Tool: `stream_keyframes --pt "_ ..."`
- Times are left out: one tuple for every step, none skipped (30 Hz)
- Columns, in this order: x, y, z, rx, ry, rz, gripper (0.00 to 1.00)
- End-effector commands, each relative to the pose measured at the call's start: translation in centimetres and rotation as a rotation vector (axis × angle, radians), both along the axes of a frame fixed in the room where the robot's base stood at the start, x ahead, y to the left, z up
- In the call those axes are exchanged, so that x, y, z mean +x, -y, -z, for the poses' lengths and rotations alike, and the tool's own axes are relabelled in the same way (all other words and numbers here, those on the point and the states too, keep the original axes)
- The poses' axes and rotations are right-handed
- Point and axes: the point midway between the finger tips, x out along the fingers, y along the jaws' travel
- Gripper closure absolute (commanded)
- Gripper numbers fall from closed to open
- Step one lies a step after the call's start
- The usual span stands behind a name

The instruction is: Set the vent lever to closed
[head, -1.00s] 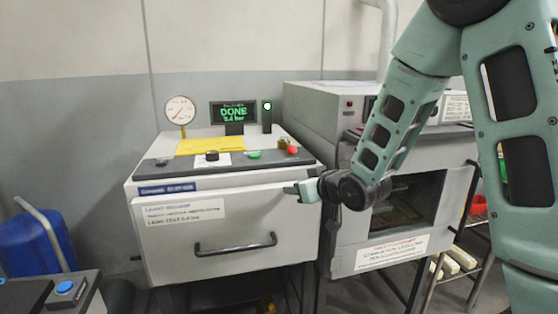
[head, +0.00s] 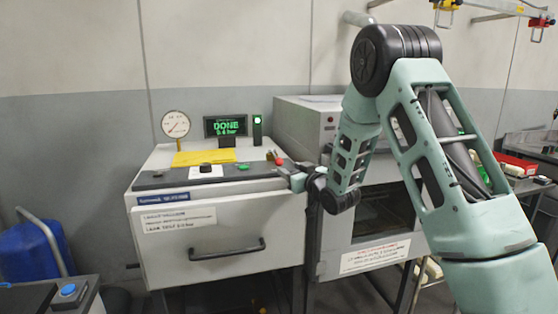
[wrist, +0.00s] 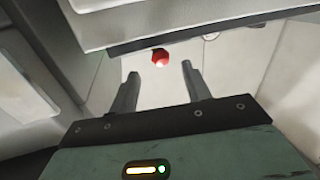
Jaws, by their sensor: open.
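A small red knob (head: 279,161) is at the right end of the dark control strip on the white machine; I take it for the vent lever's end. Its shaft and setting are too small to tell. My gripper (head: 288,174) is just right of and below it in the head view. In the wrist view the red knob (wrist: 160,57) lies just beyond my open gripper (wrist: 160,76), roughly between the two fingertips. Nothing is between the jaws.
The machine's display (head: 226,127) reads DONE with a small bar value. A dial gauge (head: 175,125) stands at left, beside a yellow sheet (head: 203,157). A black knob (head: 205,168) and green button (head: 242,167) share the strip. A grey oven (head: 300,115) stands close at right.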

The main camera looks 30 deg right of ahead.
Motion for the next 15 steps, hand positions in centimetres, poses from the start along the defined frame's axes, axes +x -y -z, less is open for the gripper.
stream_keyframes --pt "1.2 0.0 -0.2 0.0 0.0 -0.001 0.52" --pt "1.8 0.0 -0.2 0.0 0.0 -0.001 0.52" --pt "2.6 0.0 -0.2 0.0 0.0 -0.001 0.52" --pt "3.2 0.0 -0.2 0.0 0.0 -0.001 0.52" --pt "3.7 0.0 -0.2 0.0 0.0 -0.002 0.52" --pt "4.4 0.0 -0.2 0.0 0.0 -0.002 0.52" --pt "4.9 0.0 -0.2 0.0 0.0 -0.002 0.52" --pt "5.4 0.0 -0.1 0.0 -0.001 -0.001 0.52" --pt "5.9 0.0 -0.2 0.0 0.0 -0.001 0.52" --pt "6.3 0.0 -0.2 0.0 0.0 -0.001 0.52" --pt "6.6 0.1 -0.1 0.0 0.0 0.0 0.52" --pt "6.9 0.1 -0.1 0.0 -0.001 0.0 0.52" --pt "7.2 0.1 -0.1 0.0 0.0 0.0 0.52" --pt "7.4 0.1 -0.1 0.0 0.0 0.0 0.52" --pt "7.5 0.1 -0.1 0.0 0.0 0.0 0.52"
